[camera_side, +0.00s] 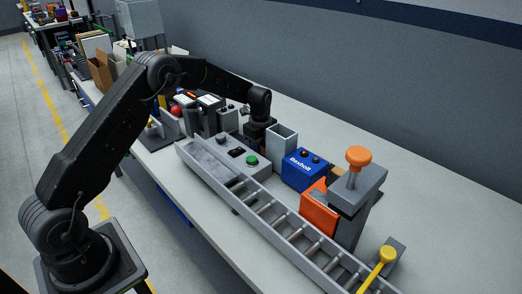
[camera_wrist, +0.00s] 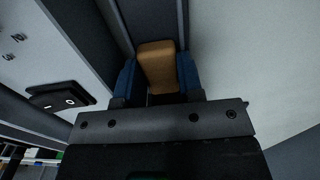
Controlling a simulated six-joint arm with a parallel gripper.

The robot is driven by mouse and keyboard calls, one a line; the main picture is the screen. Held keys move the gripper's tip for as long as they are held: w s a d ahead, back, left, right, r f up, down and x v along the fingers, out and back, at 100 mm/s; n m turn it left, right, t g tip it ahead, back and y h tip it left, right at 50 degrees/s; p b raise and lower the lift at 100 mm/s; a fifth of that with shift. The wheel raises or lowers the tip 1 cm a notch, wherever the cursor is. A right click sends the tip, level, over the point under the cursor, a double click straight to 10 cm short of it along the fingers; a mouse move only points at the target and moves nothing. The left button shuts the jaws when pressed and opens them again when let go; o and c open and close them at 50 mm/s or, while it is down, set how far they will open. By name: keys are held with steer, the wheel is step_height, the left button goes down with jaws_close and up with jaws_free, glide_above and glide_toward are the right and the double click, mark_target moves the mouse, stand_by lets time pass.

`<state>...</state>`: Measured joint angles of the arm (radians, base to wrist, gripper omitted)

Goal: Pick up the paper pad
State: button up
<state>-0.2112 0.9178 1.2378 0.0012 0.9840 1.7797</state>
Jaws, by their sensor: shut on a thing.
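In the wrist view, the paper pad (camera_wrist: 158,66) shows as a tan, round-cornered block. My gripper (camera_wrist: 158,74) is shut on it, with one blue finger against each side. In the side view, my gripper (camera_side: 258,134) points down among the grey boxes, behind the control box with the green button. The pad and my fingertips are hidden in the side view. I cannot tell whether the pad touches what is below it.
A grey open-topped box (camera_side: 282,143) and a blue box (camera_side: 304,170) stand just right of my gripper. The control box (camera_side: 242,155) and a roller conveyor (camera_side: 285,222) lie in front. A black rocker switch (camera_wrist: 60,95) is close by in the wrist view. The bench's back right is clear.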

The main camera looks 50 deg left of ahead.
steer(key=shift+r, duration=0.15)
step_height(320, 180, up, 4)
steer(key=s+a+r, duration=0.4)
steer(key=a, duration=0.1)
steer(key=s+a+r, duration=0.2)
steer(key=a, duration=0.1)
steer(key=shift+s+a, duration=0.2)
steer(key=shift+s, duration=0.05)
steer(key=shift+s+a+r, duration=0.1)
steer(key=shift+r, duration=0.15)
steer(key=w+d+r, duration=0.3)
steer(key=d+r, duration=0.1)
steer(key=d, duration=0.5)
steer(key=w+d+r, duration=0.3)
steer(key=w+d, duration=0.1)
steer(key=d, duration=0.4)
steer(key=shift+s+f, duration=0.15)
steer(key=shift+f, duration=1.9)
